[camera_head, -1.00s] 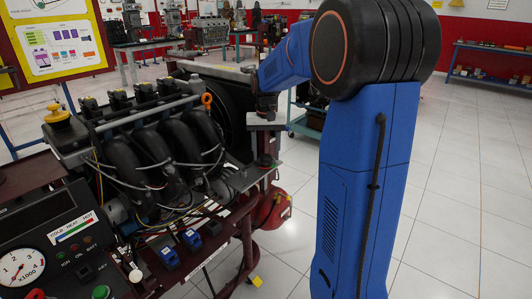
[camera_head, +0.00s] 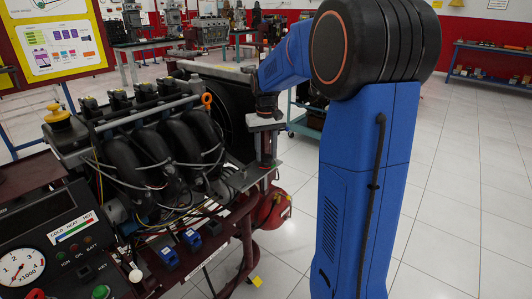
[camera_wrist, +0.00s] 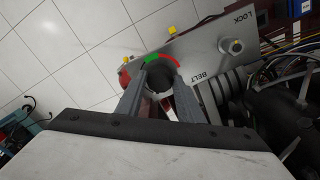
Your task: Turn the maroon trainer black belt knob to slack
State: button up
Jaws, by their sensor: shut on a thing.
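The maroon trainer (camera_head: 247,208) stands at the left in the head view, with its engine on top. My gripper (camera_wrist: 160,82) is shut on the black belt knob (camera_wrist: 161,74) in the wrist view, one finger on each side. The knob sits on a grey panel marked BELT and LOCK (camera_wrist: 211,52). A green and red arc (camera_wrist: 152,58) curves around the knob's far side. The fingers hide part of the knob, and no pointer on it can be made out. In the head view my gripper (camera_head: 268,150) is at the engine's right end; the knob cannot be made out there.
A silver lock knob (camera_wrist: 231,46) stands out from the same panel. Hoses and wires (camera_wrist: 290,85) lie close on the right in the wrist view. A red part (camera_head: 272,210) hangs below the frame. Open tiled floor (camera_head: 450,200) lies to the right.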

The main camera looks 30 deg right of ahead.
aim_at(266, 156)
jog(key=o, duration=1.1)
jog(key=shift+c, duration=0.2)
jog(key=shift+r, duration=0.1)
notch_tip(266, 156, up, 17)
jog(key=shift+r, duration=0.1)
